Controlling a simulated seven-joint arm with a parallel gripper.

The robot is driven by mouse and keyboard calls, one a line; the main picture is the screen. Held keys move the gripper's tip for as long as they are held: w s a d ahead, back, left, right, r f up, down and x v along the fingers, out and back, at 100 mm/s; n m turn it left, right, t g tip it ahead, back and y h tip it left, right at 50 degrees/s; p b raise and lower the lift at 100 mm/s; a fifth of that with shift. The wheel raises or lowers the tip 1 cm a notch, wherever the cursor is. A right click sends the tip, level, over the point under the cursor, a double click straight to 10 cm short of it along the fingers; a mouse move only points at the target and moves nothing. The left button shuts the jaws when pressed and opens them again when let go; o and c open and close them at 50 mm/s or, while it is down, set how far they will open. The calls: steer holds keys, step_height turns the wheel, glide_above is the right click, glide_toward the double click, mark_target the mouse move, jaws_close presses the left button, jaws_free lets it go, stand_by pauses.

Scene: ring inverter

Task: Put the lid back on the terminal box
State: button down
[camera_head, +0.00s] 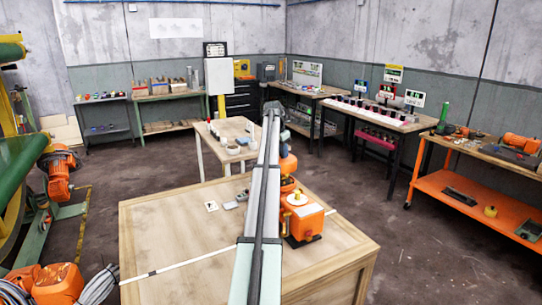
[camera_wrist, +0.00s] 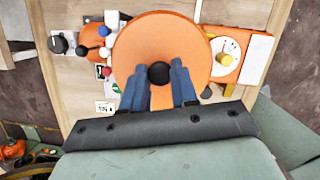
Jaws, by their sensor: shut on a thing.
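In the wrist view, my gripper (camera_wrist: 162,76) has its two blue fingers closed around the black knob of a round orange lid (camera_wrist: 160,35). The lid faces the camera and covers part of the bench below it. An orange box (camera_wrist: 223,70) with a pale round top and a yellow knob shows to the lid's right, partly covered. It also shows in the head view (camera_head: 304,222), on the bench right of my arm. I cannot tell for sure whether it is the terminal box. In the head view my arm hides the gripper.
The wooden bench (camera_head: 170,255) has free room at front left. Small parts lie left of my arm, including a pale card (camera_head: 211,206). In the wrist view an orange rounded part (camera_wrist: 94,36) and small caps sit left of the lid. A second table (camera_head: 215,150) stands behind.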

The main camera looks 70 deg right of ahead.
mark_target(281, 159)
steer(key=shift+f, duration=3.15)
steer(key=shift+f, duration=0.2)
steer(key=shift+c, duration=1.5)
jaws_free()
steer(key=shift+r, duration=0.15)
steer(key=shift+r, duration=3.4)
jaws_close()
